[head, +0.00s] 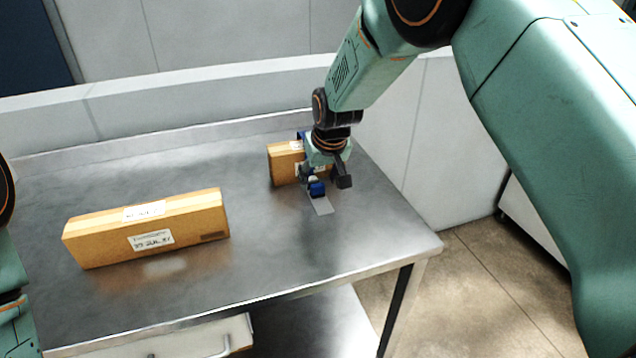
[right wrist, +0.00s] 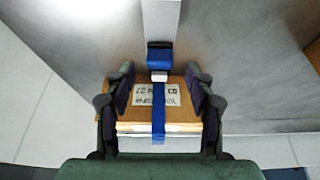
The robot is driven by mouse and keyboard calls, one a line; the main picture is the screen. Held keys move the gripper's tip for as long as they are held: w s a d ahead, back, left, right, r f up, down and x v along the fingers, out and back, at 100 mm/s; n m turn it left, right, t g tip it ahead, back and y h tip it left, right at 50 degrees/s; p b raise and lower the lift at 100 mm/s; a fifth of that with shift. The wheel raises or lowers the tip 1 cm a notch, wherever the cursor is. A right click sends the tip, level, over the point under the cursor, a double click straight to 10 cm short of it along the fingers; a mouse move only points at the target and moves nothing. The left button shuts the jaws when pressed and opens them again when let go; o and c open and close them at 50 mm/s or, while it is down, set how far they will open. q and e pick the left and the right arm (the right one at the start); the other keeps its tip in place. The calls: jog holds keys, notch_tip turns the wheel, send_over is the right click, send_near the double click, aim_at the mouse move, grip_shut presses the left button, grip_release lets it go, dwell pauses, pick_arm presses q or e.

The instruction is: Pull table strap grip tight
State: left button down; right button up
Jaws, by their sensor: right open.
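A small cardboard box (head: 283,166) stands towards the back right of the metal table, with a blue strap (right wrist: 158,125) across it in the right wrist view. A dark blue grip (head: 316,189) lies just in front of the box; it also shows in the right wrist view (right wrist: 160,55), with a small white piece beside it. A flat grey strip (head: 322,207) runs out from the grip. My right gripper (head: 327,182) is over the box. In the right wrist view its fingers (right wrist: 160,80) are spread to either side of the box, short of the grip. My left gripper is not in view.
A longer cardboard box (head: 150,230) stands on the left part of the metal table (head: 275,250). The tabletop between the boxes is clear. A raised rim and a pale wall (head: 240,95) close off the back. The table's right corner is open.

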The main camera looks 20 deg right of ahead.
aim_at(318, 190)
jog(key=shift+x, duration=1.15)
jog(key=shift+w+f, duration=0.2)
jog(key=shift+f, duration=0.05)
jog(key=shift+s, duration=0.1)
jog(key=shift+r, duration=0.15)
jog(key=shift+c, duration=0.5)
jog(key=c, duration=0.4)
grip_shut()
